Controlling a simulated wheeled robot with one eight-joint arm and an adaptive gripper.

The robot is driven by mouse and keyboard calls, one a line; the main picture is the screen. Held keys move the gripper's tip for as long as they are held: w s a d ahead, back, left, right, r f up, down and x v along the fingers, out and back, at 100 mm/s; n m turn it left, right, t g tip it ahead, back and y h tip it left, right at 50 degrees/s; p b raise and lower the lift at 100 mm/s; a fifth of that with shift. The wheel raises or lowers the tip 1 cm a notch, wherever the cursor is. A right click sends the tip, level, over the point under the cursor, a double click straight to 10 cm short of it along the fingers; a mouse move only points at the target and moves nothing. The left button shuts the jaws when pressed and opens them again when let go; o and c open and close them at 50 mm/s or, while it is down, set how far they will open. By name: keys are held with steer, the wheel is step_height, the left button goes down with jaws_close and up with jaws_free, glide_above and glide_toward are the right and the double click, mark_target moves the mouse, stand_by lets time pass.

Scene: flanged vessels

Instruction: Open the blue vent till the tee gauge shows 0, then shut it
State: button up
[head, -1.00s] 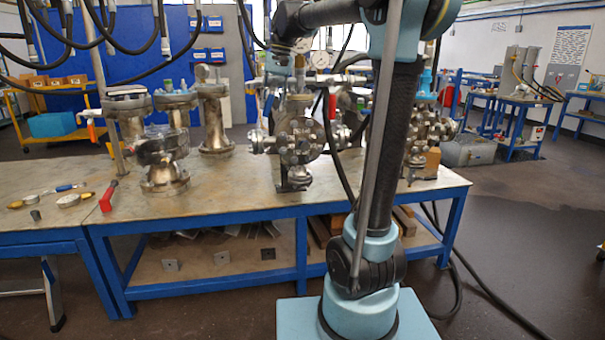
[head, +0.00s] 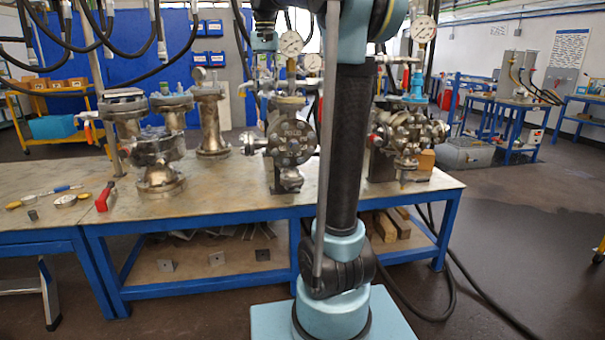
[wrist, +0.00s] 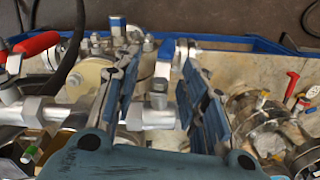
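My gripper (wrist: 165,85) shows in the wrist view with its two blue-padded fingers apart. A metal fitting with a round stem (wrist: 158,90) shows in the gap between them; I cannot tell if they touch it. A small blue-capped fitting (wrist: 117,24) stands above the left finger. I cannot tell for sure which part is the blue vent. In the head view, dial gauges stand above the middle vessel (head: 290,43) and the right vessel (head: 424,28). Another dial (head: 312,63) is behind my arm's edge. Their readings are too small to read.
The blue-framed bench (head: 230,205) carries several flanged vessels (head: 158,160). A red-handled tool (head: 105,196) and small gauges (head: 64,201) lie at its left. In the wrist view, a red handle (wrist: 35,43) and dark hose are left of the fingers. Hoses hang at upper left.

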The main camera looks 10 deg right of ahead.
step_height(320, 180, up, 10)
steer(key=f, duration=0.1)
steer(key=s+d+f, duration=0.2)
steer(key=s+f, duration=0.5)
steer(key=f, duration=0.4)
steer(key=s+d+f+n+t, duration=0.1)
steer(key=s+d+f, duration=0.2)
steer(key=s+f, duration=0.5)
steer(key=s+d+f, duration=0.3)
steer(key=s+f, duration=0.5)
steer(key=f, duration=0.6)
steer(key=shift+n+t, duration=0.3)
steer(key=shift+n, duration=0.1)
steer(key=shift+s+f, duration=0.1)
